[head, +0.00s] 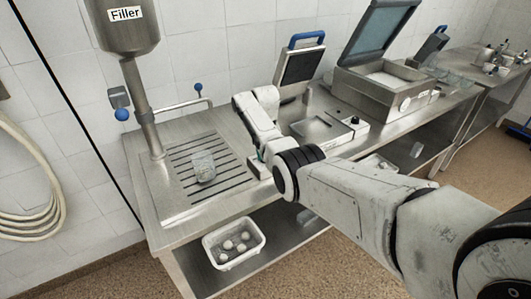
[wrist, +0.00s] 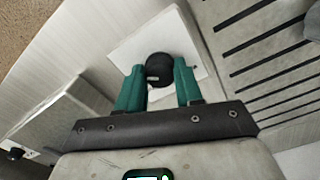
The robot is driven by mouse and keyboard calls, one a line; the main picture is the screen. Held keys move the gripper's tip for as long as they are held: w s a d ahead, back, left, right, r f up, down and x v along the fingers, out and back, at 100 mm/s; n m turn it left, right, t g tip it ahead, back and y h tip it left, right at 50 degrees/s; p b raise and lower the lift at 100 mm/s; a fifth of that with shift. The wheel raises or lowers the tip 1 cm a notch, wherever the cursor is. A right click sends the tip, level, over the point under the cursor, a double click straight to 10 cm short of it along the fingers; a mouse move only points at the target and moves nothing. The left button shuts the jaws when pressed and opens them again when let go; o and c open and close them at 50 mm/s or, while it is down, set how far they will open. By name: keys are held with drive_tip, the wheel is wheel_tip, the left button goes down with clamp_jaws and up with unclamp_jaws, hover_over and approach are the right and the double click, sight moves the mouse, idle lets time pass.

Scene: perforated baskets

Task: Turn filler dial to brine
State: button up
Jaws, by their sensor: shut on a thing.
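The filler (head: 128,35) is a grey metal vessel labelled "Filler" on a post above the slotted drain area, at the left of the head view. In the wrist view a round black dial (wrist: 159,69) sits on a white plate (wrist: 190,45). A small pale mark shows on the dial; I cannot read any setting. My gripper (wrist: 159,82) has its two teal fingers on either side of the dial and is shut on it. In the head view my own arm mostly hides my gripper and the dial.
A clear perforated basket (head: 203,167) stands on the slotted drain (head: 185,195). A white tub (head: 234,243) with several pale round things is on the lower shelf. A box with an open lid (head: 385,80) and a white unit with a black knob (head: 354,121) stand to the right.

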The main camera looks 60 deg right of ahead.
drive_tip(key=shift+m, duration=1.2)
drive_tip(key=shift+r, duration=0.1)
drive_tip(key=o, duration=1)
drive_tip(key=shift+o, duration=0.2)
wheel_tip(320, 180, up, 11)
drive_tip(key=b, duration=0.1)
drive_tip(key=shift+f, duration=0.2)
